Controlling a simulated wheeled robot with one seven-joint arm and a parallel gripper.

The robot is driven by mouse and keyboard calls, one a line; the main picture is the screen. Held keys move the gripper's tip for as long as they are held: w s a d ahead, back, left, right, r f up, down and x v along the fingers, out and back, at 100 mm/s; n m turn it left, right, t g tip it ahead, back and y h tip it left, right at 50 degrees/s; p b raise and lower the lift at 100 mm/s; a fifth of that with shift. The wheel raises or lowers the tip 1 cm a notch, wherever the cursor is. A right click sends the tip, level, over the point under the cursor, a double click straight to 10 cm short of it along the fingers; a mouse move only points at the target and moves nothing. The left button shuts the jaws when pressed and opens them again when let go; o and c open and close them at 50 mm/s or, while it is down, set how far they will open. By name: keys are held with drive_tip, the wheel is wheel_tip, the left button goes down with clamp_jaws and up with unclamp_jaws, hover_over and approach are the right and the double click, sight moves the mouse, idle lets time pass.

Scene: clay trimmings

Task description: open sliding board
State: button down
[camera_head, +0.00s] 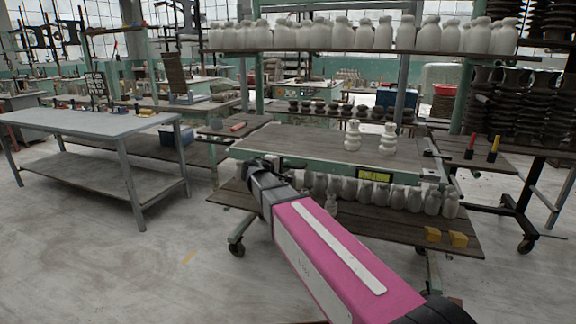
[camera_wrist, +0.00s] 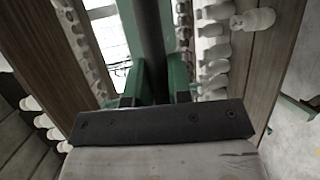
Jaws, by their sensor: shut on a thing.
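The wooden work board (camera_head: 290,138) with a pale green front edge tops a wheeled bench, and I take it for the sliding board. My gripper (camera_head: 264,163) is at the left end of its front edge, at the tip of my pink arm. In the wrist view my gripper (camera_wrist: 157,90) is shut, with a dark bar (camera_wrist: 150,45) running between its fingers. The bar looks like part of the board's edge, but the exact grip is hard to see. Two white clay figures (camera_head: 353,136) (camera_head: 388,139) stand upright on the board's right part.
A lower shelf (camera_head: 345,222) holds several pale bottles and two yellow blocks (camera_head: 458,239). An upper shelf (camera_head: 310,49) carries many white bottles. A grey table (camera_head: 85,122) stands at the left.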

drive_tip(key=s+a, duration=0.5)
drive_tip(key=s, duration=0.6)
drive_tip(key=shift+s+a, duration=0.15)
drive_tip(key=shift+s, duration=0.05)
drive_tip(key=c, duration=1.1)
unclamp_jaws()
drive_tip(key=v, duration=1)
drive_tip(key=shift+s+a+r, duration=0.1)
drive_tip(key=shift+s+a, duration=0.15)
